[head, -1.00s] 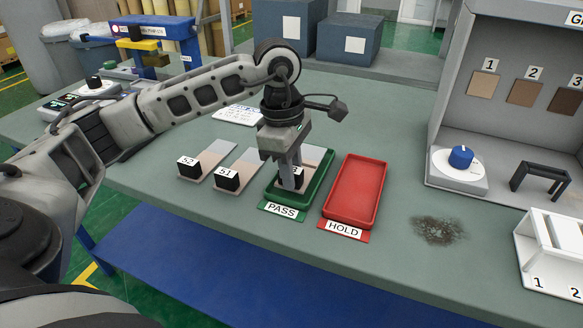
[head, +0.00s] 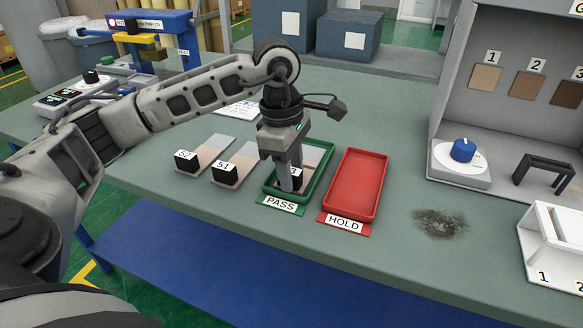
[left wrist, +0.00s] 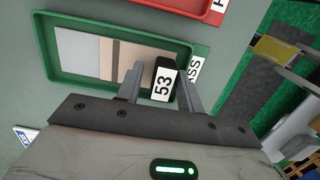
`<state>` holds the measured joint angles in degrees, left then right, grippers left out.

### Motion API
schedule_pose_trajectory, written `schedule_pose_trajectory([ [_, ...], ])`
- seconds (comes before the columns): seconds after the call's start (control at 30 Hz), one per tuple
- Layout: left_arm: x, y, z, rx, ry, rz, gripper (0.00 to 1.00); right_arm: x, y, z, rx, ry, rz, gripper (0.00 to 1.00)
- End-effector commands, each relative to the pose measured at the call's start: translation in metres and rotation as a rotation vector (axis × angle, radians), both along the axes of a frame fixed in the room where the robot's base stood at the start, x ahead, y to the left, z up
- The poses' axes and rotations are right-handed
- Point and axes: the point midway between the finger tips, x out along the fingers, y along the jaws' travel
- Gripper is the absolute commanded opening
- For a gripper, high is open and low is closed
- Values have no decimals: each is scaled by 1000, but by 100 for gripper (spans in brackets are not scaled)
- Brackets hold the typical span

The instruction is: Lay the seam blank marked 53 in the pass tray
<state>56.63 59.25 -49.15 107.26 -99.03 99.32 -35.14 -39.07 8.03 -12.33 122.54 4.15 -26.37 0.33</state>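The seam blank marked 53 (left wrist: 163,82) has a black end block and a flat strip of grey and beige bands. It lies in the green pass tray (left wrist: 45,45), with its block at the PASS label end. In the head view the pass tray (head: 327,167) holds it, mostly hidden behind my gripper. My left gripper (head: 291,188) points down into the tray. In the left wrist view its fingers (left wrist: 161,88) stand on either side of the block, with a visible gap on the left, so it looks open. My right gripper is not in view.
Blanks marked 52 (head: 187,161) and 51 (head: 224,174) lie left of the tray. The empty red hold tray (head: 357,185) is close on the right.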

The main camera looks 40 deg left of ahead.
Motion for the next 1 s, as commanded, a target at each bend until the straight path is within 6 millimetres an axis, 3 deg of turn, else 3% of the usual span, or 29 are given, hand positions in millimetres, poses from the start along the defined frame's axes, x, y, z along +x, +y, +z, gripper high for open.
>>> schedule_pose_trajectory([
  [0.3, -5, -2, -3, 1, 22, -10, 47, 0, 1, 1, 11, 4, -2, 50],
  [0.37, -5, -2, -3, 1, 23, -11, 47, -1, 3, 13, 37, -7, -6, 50],
  [0.4, -5, -1, 2, 1, 19, -9, 47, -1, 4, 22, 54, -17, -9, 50],
  [0.8, -3, 11, 103, -1, 4, -3, 47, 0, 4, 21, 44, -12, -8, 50],
  [1.0, -4, 17, 143, 2, 1, 0, 47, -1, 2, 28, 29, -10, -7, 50],
])
